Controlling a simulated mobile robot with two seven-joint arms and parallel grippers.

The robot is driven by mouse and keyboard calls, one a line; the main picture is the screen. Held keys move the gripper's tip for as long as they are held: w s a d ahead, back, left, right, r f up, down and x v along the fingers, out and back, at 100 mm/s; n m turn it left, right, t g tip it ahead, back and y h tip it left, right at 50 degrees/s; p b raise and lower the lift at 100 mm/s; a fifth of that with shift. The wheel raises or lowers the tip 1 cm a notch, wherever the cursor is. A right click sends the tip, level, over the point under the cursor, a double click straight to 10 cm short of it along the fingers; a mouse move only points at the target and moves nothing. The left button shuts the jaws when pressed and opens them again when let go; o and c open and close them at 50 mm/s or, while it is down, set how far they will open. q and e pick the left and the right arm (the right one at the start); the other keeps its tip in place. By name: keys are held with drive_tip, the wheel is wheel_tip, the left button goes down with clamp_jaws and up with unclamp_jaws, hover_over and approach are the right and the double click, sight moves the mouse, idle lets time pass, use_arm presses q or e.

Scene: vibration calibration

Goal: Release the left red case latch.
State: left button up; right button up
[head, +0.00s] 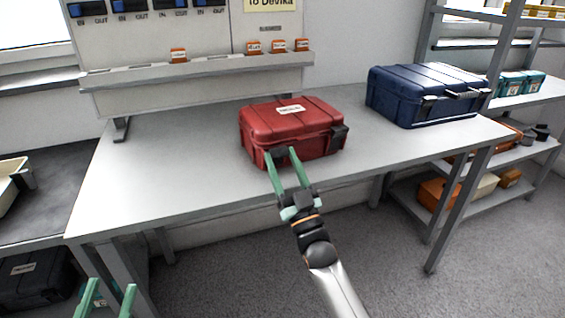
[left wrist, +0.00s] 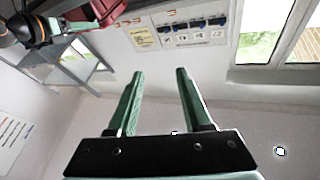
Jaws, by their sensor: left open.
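The red case (head: 291,129) lies closed on the workbench. Its left latch (head: 279,155) is dark and sits at the front left. Its right latch (head: 338,138) is at the front right corner. My right gripper (head: 281,154) is at the left latch, with its green fingers apart, one on either side of it. The fingertips partly cover the latch, and I cannot tell whether they touch it. My left gripper (head: 108,287) is open and empty, low at the left, away from the case. Its fingers also show in the left wrist view (left wrist: 156,75).
A blue case (head: 425,95) stands on the bench (head: 180,165) at the back right. A panel with a ledge (head: 200,70) holding small orange boxes stands behind. Shelves (head: 470,195) are at the right. The bench's left part is clear.

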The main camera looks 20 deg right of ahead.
drive_tip(key=o, duration=0.4)
drive_tip(key=shift+f, duration=0.1)
drive_tip(key=shift+s+f, duration=0.15)
drive_tip(key=shift+s, duration=0.05)
use_arm(q)
drive_tip(key=f, duration=0.2)
drive_tip(key=f+n+g+y, duration=0.1)
drive_tip(key=f, duration=0.1)
drive_tip(key=w+f+g+y+p, duration=0.1)
drive_tip(key=shift+w+a+f+n, duration=0.1)
drive_tip(key=shift+a+f+n, duration=0.15)
drive_tip(key=shift+f+n, duration=0.15)
use_arm(e)
drive_tip(key=v, duration=1.2)
use_arm(q)
drive_tip(key=shift+r, duration=0.1)
